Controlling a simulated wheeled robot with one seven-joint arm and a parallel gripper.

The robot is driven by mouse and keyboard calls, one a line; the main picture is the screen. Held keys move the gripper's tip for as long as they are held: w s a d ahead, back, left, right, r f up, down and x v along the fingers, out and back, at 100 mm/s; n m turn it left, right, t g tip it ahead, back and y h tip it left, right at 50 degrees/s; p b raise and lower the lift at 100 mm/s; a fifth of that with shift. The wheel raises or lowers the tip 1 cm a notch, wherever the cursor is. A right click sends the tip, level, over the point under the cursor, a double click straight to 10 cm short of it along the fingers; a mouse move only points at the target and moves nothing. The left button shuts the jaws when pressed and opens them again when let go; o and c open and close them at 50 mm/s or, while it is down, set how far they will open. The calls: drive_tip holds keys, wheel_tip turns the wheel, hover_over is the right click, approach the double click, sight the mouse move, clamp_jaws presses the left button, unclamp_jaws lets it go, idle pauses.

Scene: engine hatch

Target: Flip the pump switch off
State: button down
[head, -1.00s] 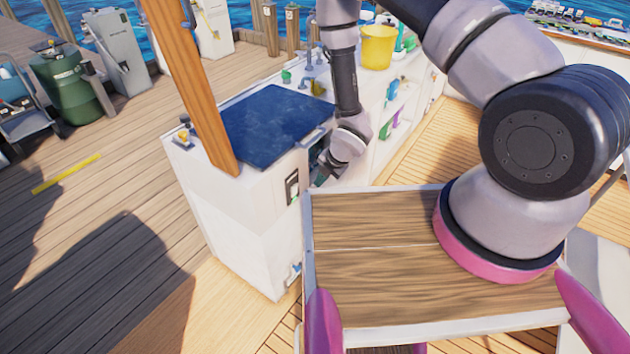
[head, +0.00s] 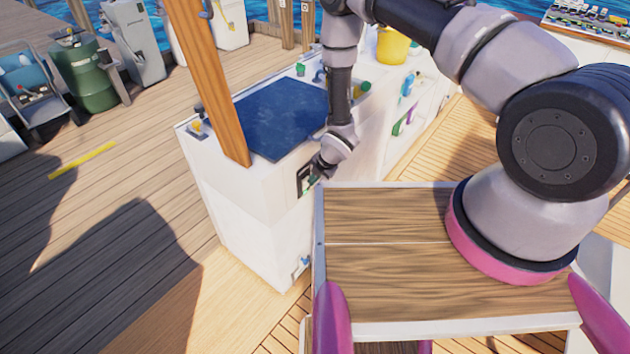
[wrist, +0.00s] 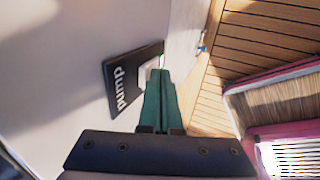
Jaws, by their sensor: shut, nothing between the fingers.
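The pump switch is on a black plate (wrist: 122,90) lettered "pump" on the white side wall of the hatch unit. A pale rocker (wrist: 147,72) shows at the plate's right part in the wrist view, partly hidden behind my fingers. The plate also shows in the head view (head: 302,181). My gripper (wrist: 157,76) is shut and empty, its green fingers together with their tips over the plate's right edge beside the rocker. In the head view my gripper (head: 314,180) is at the plate's right side. I cannot tell whether the tips touch the rocker or which way it is tipped.
The white unit (head: 240,205) has a dark blue hatch lid (head: 275,118) on top and a wooden post (head: 215,90) in front. A small blue fitting (wrist: 202,42) sits lower on the wall. Open deck lies beside the wall.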

drive_tip(key=shift+a, duration=0.1)
drive_tip(key=shift+w+a+r, duration=0.15)
drive_tip(key=shift+w+a, duration=0.1)
drive_tip(key=shift+a, duration=0.05)
drive_tip(key=shift+r, duration=0.1)
drive_tip(key=shift+r, duration=0.7)
drive_tip(key=shift+d, duration=0.15)
